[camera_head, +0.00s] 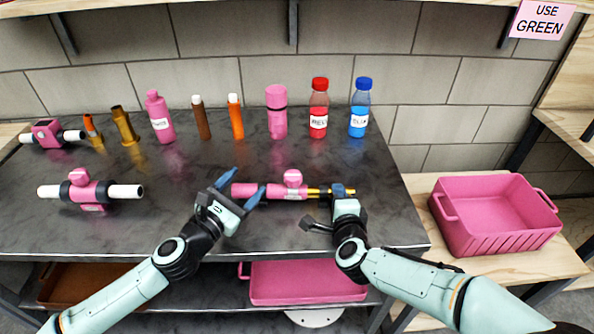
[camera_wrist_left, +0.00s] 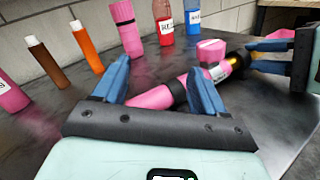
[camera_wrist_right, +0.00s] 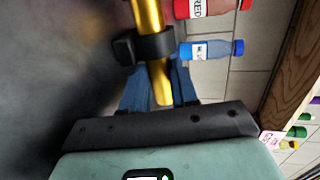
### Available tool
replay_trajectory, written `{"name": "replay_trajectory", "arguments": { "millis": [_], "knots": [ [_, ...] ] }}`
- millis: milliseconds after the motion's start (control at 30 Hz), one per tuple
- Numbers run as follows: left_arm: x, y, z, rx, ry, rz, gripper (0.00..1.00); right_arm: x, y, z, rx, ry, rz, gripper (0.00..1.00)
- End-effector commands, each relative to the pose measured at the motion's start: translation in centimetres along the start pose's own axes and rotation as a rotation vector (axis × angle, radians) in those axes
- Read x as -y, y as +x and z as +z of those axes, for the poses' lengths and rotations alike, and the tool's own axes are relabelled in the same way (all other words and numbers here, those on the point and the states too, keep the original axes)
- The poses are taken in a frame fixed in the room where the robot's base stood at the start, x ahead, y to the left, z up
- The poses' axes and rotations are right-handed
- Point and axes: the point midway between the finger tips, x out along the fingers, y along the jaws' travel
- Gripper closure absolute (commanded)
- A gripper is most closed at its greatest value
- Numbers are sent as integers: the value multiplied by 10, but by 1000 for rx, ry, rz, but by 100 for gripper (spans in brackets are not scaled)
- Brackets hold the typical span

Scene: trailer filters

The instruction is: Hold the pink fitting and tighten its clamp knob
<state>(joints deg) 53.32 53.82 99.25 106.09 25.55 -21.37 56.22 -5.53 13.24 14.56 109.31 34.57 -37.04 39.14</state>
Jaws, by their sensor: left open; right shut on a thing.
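The pink fitting (camera_head: 272,191) lies across the table between my grippers, with black bands and a gold tube (camera_head: 317,191) at its right end. Its pink clamp knob (camera_head: 293,178) stands on top; it also shows in the left wrist view (camera_wrist_left: 211,50). My right gripper (camera_head: 343,192) is shut on the gold end; in the right wrist view the gold tube (camera_wrist_right: 150,20) runs between its blue fingers. My left gripper (camera_head: 240,188) is open, its fingers on either side of the fitting's pink left end, the contact unclear. The left wrist view shows the pink body (camera_wrist_left: 155,97) between the fingers.
A second pink fitting with white ends (camera_head: 125,191) lies at left; another (camera_head: 45,134) is behind it. Several bottles and tubes line the back, including a red bottle (camera_head: 319,108) and a blue one (camera_head: 360,108). A pink bin (camera_head: 500,238) stands at right.

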Motion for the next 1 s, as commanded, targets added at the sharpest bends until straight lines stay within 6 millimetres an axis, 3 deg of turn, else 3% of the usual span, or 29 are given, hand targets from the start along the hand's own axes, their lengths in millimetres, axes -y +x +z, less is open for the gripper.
{"name": "replay_trajectory", "arguments": {
  "millis": [33,100,233,367,800,1000],
  "knots": [
    [21,-2,6,6,-112,-38,29,1,0,0,0,1,-2,100],
    [40,-6,12,5,-237,-76,29,1,0,0,0,1,-2,100],
    [60,-9,19,-1,-360,-116,29,1,0,0,0,1,-2,100],
    [65,1,20,-3,-386,-124,29,1,0,0,0,1,-2,100],
    [75,84,22,-3,-380,-122,29,1,0,0,0,1,-2,100],
    [76,104,22,-4,-378,-121,29,1,0,0,0,1,-2,100]
  ]
}}
